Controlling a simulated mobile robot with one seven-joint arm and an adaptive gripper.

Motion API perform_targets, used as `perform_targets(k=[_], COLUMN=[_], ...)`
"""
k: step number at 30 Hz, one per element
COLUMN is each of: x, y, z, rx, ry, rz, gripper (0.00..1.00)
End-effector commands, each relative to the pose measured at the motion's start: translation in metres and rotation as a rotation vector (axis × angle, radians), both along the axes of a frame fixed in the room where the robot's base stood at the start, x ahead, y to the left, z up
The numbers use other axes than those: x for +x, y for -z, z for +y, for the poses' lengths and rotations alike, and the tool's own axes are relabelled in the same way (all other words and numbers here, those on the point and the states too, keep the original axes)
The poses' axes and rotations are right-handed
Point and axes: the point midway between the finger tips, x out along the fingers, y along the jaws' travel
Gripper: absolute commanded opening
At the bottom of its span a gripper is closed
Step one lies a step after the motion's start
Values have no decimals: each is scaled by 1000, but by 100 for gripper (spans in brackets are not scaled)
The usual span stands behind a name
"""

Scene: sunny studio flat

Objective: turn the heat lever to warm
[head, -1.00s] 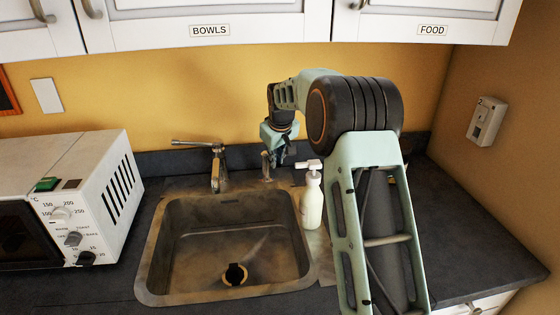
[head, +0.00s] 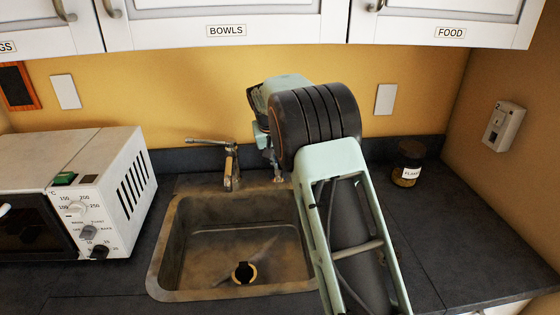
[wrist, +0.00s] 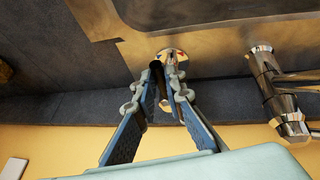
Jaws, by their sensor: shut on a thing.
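The heat lever (wrist: 158,82) appears as a slim dark metal stick on a round chrome base (wrist: 172,54) at the sink's back rim, in the wrist view. My gripper (wrist: 160,80) has its two blue-grey fingers on either side of the stick and is shut on it. In the head view my gripper (head: 265,140) is behind the sink, right of the tap, mostly hidden by my arm. The lever (head: 278,172) shows only in part there. Its exact setting cannot be read.
The chrome tap (head: 231,165) stands close left of the lever; it also shows in the wrist view (wrist: 278,95). The sink (head: 180,240) lies in front. A white oven (head: 125,185) is at left, a labelled jar (head: 408,165) at right. Cupboards hang above.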

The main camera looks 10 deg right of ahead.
Motion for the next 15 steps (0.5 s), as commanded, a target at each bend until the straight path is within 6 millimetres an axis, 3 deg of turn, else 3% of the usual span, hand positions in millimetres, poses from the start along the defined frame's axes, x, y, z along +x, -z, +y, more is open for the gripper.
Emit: perform_targets(k=[6,7,11,15], x=[0,0,0,0], y=[0,0,0,0], z=[0,0,0,0], rx=[1,1,1,1], ry=[0,0,-1,-1], rz=[0,0,0,0], gripper=[0,11,26,28])
